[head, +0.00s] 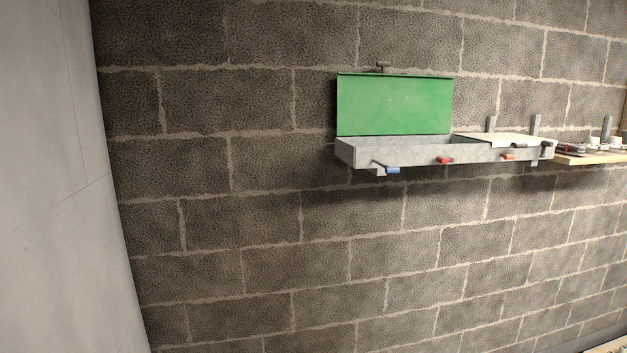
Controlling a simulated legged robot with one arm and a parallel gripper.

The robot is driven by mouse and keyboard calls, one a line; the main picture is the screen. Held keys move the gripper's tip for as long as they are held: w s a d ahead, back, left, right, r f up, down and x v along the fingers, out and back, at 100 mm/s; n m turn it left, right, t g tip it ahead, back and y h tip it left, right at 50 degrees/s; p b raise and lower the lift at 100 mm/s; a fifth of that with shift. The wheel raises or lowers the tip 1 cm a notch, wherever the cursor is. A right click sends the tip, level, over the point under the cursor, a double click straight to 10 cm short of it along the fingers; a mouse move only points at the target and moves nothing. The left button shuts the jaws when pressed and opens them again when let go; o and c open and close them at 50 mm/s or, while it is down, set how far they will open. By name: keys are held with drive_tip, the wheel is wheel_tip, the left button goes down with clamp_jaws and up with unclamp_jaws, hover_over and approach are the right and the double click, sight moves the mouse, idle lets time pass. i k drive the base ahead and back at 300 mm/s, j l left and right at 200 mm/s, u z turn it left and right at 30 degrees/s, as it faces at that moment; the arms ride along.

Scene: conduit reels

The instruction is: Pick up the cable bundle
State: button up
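I see no cable bundle that I can make out in the head view. A grey metal wall tray (402,156) with a raised green lid (394,106) hangs on the block wall, right of the middle. A blue-handled item (392,170), a red one (444,160) and an orange one (508,156) stick out along its front. The inside of the tray is mostly hidden by its front wall. My gripper is not in view.
A dark grey block wall (260,230) fills most of the view. A pale smooth surface (50,180) stands close on the left. A wooden shelf (590,158) with several small items is at the right edge. Part of a light-edged surface (610,345) shows at the bottom right.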

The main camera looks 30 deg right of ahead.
sight(568, 148)
drive_tip(key=z, duration=2.15)
drive_tip(key=i+l+u, duration=0.1)
drive_tip(key=i, duration=0.3)
drive_tip(key=i+l+u, duration=0.1)
drive_tip(key=i, duration=0.25)
